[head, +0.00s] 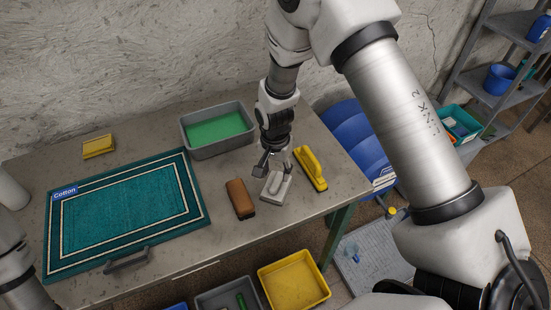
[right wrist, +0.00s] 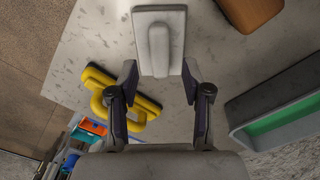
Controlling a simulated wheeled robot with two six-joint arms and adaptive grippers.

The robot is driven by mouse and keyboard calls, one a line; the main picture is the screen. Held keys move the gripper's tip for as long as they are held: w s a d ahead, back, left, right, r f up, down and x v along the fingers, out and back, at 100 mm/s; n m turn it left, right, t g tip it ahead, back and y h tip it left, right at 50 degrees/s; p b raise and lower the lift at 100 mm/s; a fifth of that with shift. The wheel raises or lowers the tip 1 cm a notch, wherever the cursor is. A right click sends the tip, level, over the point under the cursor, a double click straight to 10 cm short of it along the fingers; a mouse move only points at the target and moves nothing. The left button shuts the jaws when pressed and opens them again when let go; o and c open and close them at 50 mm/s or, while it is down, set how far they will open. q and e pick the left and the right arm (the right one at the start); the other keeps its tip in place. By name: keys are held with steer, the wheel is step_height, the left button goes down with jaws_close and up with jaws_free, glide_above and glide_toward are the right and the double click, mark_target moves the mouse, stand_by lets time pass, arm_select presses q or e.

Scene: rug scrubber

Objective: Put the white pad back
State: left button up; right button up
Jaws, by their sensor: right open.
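The white pad (head: 276,188), a flat pale block with a raised handle, lies on the table between the brown brush and the yellow-handled tool. It also shows in the right wrist view (right wrist: 174,22), at the top centre. My right gripper (head: 273,167) is open above the table at the pad. In the right wrist view its fingertips (right wrist: 159,68) stand apart, one to each side of the pad's near end, with nothing held. Whether they touch it I cannot tell. My left arm shows at the lower left edge, but its gripper is out of view.
The brown brush (head: 240,199) lies left of the pad and the yellow-handled tool (head: 311,168) right. A grey tub with green contents (head: 183,133) stands behind. A teal rug (head: 125,215), a yellow sponge (head: 98,146) and a dark handle (head: 127,260) lie left. A yellow bin (head: 293,280) sits below the front edge.

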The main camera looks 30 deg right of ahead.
mark_target(276, 182)
step_height(276, 182, up, 9)
steer(key=b, duration=0.1)
steer(key=shift+f+b, duration=0.15)
steer(key=shift+b, duration=0.15)
steer(key=shift+s, duration=0.1)
